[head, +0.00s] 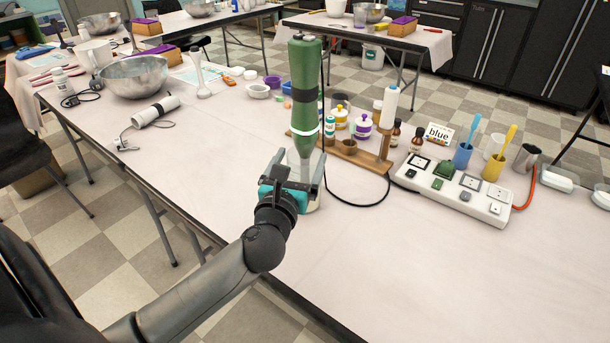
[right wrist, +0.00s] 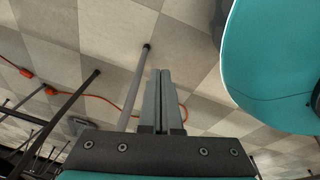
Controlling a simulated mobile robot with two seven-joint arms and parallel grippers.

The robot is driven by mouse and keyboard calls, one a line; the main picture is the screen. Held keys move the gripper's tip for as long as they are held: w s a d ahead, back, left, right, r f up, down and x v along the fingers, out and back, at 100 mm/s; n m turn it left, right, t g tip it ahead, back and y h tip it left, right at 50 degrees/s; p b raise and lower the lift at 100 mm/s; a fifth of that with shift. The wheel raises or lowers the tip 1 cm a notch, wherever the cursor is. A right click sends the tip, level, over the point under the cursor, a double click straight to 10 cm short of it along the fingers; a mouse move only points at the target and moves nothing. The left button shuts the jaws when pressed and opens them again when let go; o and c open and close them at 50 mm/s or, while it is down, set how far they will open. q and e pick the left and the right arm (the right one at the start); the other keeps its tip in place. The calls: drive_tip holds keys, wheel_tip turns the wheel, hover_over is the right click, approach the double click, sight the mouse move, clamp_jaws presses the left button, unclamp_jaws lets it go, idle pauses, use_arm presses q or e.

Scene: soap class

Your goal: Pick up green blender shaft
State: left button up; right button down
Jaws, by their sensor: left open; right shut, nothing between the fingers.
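My left gripper (head: 296,172) is open in front of the shaft's lower part and hides some of the container. I cannot tell whether its fingers touch the container. My right gripper (right wrist: 161,100) shows only in the right wrist view, shut and empty, with the floor behind it.
A wooden rack with bottles (head: 350,152) stands just right of the shaft. A white power strip (head: 455,190) and toothbrush cups lie farther right. A metal bowl (head: 133,78) and a white blender body (head: 155,110) are at the left. The front table area is clear.

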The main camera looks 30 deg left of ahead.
sight(302, 149)
use_arm(q)
drive_tip(key=shift+w+a+r, duration=0.1)
drive_tip(key=shift+w+a, duration=0.15)
drive_tip(key=shift+w, duration=0.3)
drive_tip(key=b+x, duration=0.1)
drive_tip(key=x, duration=0.2)
drive_tip(key=shift+s+a, duration=0.1)
drive_tip(key=shift+a, duration=0.1)
drive_tip(key=shift+b+x, duration=0.3)
drive_tip(key=shift+x, duration=0.5)
drive_tip(key=shift+r, duration=0.1)
use_arm(e)
drive_tip(key=w+a, duration=0.2)
drive_tip(key=shift+w+a+r, duration=0.1)
drive_tip(key=shift+a+r, duration=0.25)
use_arm(q)
drive_tip(key=shift+c, duration=0.2)
clamp_jaws()
drive_tip(key=shift+r, duration=0.2)
